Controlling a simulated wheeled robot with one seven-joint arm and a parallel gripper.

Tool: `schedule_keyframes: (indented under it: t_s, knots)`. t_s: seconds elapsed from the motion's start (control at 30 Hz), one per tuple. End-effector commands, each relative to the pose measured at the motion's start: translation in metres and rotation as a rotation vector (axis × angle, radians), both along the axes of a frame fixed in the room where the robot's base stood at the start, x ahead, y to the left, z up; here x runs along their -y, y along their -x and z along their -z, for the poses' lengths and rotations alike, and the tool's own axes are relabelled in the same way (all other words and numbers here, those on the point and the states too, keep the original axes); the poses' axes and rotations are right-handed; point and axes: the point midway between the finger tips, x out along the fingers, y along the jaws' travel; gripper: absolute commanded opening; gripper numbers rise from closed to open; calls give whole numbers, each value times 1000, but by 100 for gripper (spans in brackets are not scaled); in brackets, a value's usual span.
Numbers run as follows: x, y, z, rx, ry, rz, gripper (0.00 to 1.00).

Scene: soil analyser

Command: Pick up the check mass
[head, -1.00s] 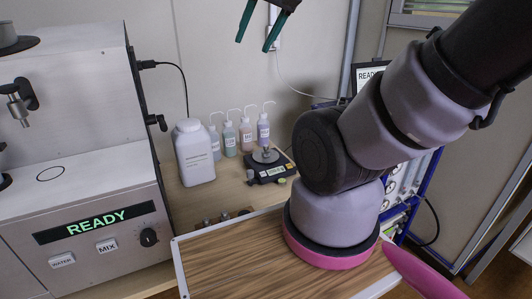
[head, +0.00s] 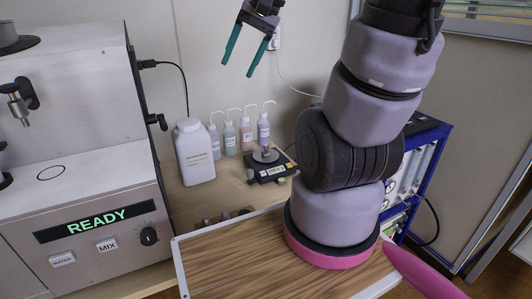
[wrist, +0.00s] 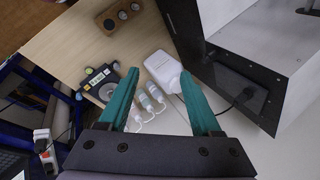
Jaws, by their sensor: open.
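A small metal cylinder (head: 266,149), which looks like the check mass, stands on the round pan of the black balance (head: 276,171) on the bench. It is too small to make out surely. Another small dark item (head: 251,175) is at the balance's left edge. The balance also shows in the wrist view (wrist: 91,76), left of my fingers.
Several wash bottles (head: 247,133) and a large white bottle (head: 195,152) stand behind and left of the balance. A wooden block with round items (wrist: 121,14) lies on the bench. The analyser (head: 85,190) reads READY at left. A blue rack (head: 425,165) stands right.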

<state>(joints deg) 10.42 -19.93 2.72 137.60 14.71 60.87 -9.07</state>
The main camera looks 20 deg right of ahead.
Motion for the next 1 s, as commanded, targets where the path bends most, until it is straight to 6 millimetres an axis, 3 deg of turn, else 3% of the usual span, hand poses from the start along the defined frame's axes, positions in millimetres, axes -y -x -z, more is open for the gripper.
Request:
schedule_keyframes:
  t_s: [0.27,0.47,0.77,1.0]
  knots:
    - [5,-61,58,-246,-315,137,65]
    - [21,-106,102,-360,-576,265,65]
    - [69,-168,179,-433,-993,516,65]
    - [127,-201,258,-401,-1324,773,65]
